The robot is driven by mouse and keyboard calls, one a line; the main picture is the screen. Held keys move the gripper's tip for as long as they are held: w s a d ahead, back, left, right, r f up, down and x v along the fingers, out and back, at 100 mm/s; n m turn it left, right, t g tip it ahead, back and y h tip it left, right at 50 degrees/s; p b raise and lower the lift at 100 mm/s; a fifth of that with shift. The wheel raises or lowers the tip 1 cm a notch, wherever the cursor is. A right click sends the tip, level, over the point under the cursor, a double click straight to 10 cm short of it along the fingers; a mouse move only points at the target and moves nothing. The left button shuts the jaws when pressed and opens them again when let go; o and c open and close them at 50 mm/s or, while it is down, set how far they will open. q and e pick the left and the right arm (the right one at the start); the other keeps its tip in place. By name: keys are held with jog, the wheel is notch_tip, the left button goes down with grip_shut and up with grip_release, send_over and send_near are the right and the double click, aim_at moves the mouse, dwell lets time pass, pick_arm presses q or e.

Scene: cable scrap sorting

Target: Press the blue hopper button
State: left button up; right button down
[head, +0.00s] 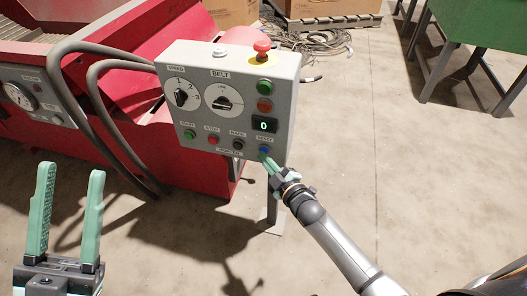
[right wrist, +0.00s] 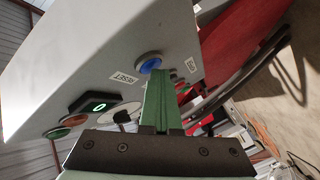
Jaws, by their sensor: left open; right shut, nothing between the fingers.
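The blue button (head: 263,149) is at the lower right end of the bottom row on the grey control box (head: 225,75). The label above it reads RESET. It also shows in the right wrist view (right wrist: 150,61), in a light ring. My right gripper (head: 266,160) is shut and empty. Its green fingertips are at the lower edge of the blue button; I cannot tell whether they touch it. In the right wrist view the fingers (right wrist: 160,75) end just below the button. My left gripper (head: 68,185) is open and empty, low at the left, away from the box.
The box also has green (head: 190,134), red (head: 213,140) and black (head: 238,144) buttons, two dials, a display (head: 264,125) showing 0, and a red mushroom button (head: 262,47) on top. Thick hoses (head: 100,100) and red machinery stand at the left.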

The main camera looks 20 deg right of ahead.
jog(key=shift+s+a+p, duration=0.4)
jog(key=shift+s+a, duration=0.05)
jog(key=shift+s, duration=0.25)
